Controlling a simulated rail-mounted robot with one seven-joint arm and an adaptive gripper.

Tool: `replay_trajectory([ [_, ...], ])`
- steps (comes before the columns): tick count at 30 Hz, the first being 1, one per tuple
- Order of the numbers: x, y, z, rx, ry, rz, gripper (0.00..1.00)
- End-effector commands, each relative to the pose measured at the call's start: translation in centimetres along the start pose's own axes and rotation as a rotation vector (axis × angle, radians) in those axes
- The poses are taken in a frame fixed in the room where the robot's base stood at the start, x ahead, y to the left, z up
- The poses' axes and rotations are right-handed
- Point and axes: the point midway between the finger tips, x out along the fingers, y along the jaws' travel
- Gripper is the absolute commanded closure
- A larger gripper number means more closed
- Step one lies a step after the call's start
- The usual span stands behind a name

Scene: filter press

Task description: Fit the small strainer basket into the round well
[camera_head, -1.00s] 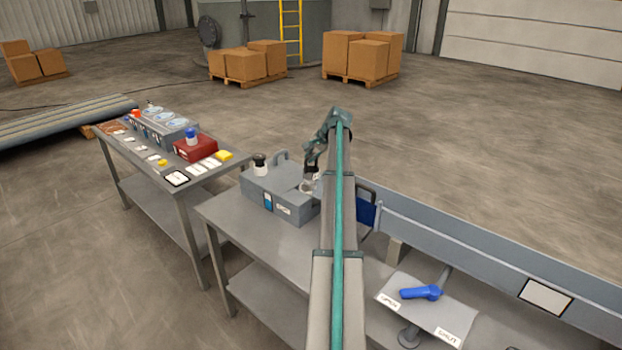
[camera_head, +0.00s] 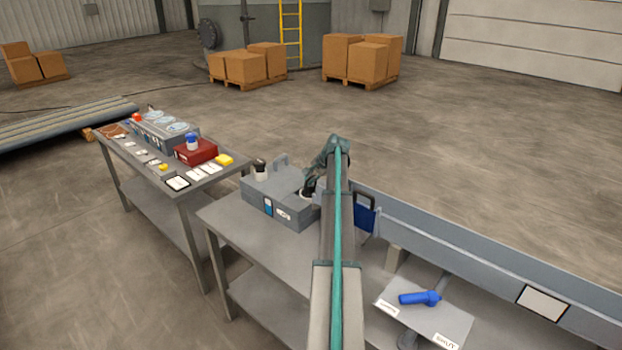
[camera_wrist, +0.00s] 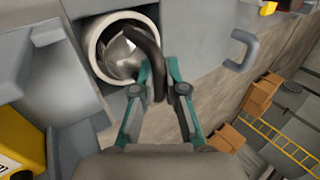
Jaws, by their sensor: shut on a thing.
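The small strainer basket (camera_wrist: 120,57) shows in the wrist view as a shiny metal bowl with a dark curved handle (camera_wrist: 151,62). My gripper (camera_wrist: 159,70) is shut on this handle. A pale round rim (camera_wrist: 92,45) surrounds the metal at the grey box's top; I cannot tell whether it is the basket's wall or the well's. In the head view my gripper (camera_head: 311,182) is low at the right end of the grey box (camera_head: 262,205), partly hidden by my arm. The well's inside is hidden, and I cannot tell how deep the basket sits.
A white cylinder with a dark top (camera_head: 260,170) stands at the box's left end. A grey handle (camera_wrist: 240,50) rises from the box. A blue item (camera_head: 365,218) is right of my arm. A side table (camera_head: 205,182) with several parts stands left.

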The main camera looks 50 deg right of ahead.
Motion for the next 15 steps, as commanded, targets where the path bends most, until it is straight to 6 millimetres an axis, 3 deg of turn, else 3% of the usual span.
replay_trajectory([
  [3,0.32,0.20,0.00,0.000,0.000,-0.001,1.00],
  [4,0.29,0.19,0.00,0.000,0.000,0.000,0.85],
  [8,0.26,0.18,0.00,0.000,0.000,0.000,0.64],
  [15,0.25,0.17,0.00,0.000,0.000,0.000,0.64],
])
